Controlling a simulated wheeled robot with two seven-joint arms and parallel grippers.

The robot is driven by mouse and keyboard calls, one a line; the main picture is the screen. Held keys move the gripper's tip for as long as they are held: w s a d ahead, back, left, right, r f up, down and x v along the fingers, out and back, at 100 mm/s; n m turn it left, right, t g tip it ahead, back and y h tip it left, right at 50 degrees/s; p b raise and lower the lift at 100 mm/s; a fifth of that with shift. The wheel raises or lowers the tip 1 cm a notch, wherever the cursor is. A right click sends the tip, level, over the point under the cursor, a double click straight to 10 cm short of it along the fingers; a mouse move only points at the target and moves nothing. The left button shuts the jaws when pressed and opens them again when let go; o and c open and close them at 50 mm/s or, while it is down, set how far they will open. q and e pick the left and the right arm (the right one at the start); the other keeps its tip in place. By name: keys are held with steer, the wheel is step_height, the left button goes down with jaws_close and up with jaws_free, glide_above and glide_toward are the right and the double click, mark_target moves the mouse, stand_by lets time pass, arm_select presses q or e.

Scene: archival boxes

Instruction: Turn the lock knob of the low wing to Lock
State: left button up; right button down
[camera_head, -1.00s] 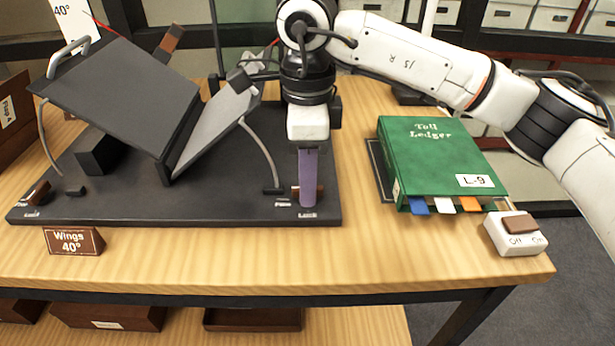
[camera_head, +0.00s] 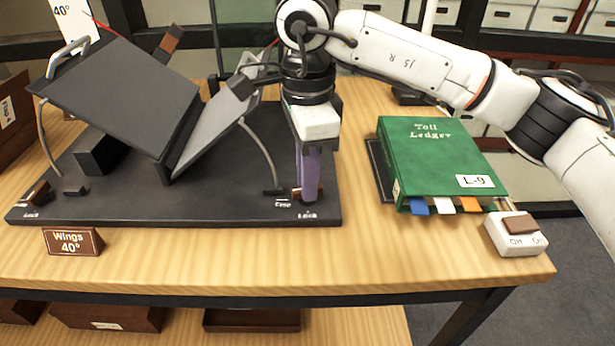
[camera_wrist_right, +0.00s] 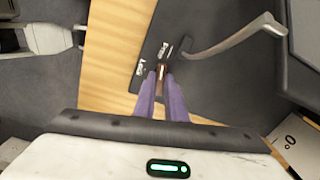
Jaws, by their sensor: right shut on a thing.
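The lock knob (camera_head: 297,193) is a small brown piece at the front right corner of the dark base, near the Free and Lock labels. It also shows in the right wrist view (camera_wrist_right: 162,72). My right gripper (camera_head: 308,192) points down with its purple fingers shut on the knob, hiding part of it. I cannot tell exactly where the knob points between the labels. The grey right-hand wing (camera_head: 212,128) slopes up to the right, with a curved metal stay (camera_head: 262,155) beside the gripper. My left gripper is out of view.
The larger dark left wing (camera_head: 125,95) stands on the same base (camera_head: 150,208), with another brown knob (camera_head: 38,192) at the front left. A "Wings 40°" sign (camera_head: 73,241), a green ledger (camera_head: 435,155) and an Off/On switch (camera_head: 516,234) are nearby. The front table strip is mostly clear.

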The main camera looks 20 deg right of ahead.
steer(key=n, duration=1.1)
steer(key=shift+n, duration=0.3)
steer(key=shift+r+n, duration=0.1)
steer(key=shift+n, duration=1.7)
steer(key=c, duration=1.8)
jaws_free()
step_height(320, 180, up, 10)
steer(key=p, duration=0.1)
steer(key=shift+r, duration=0.15)
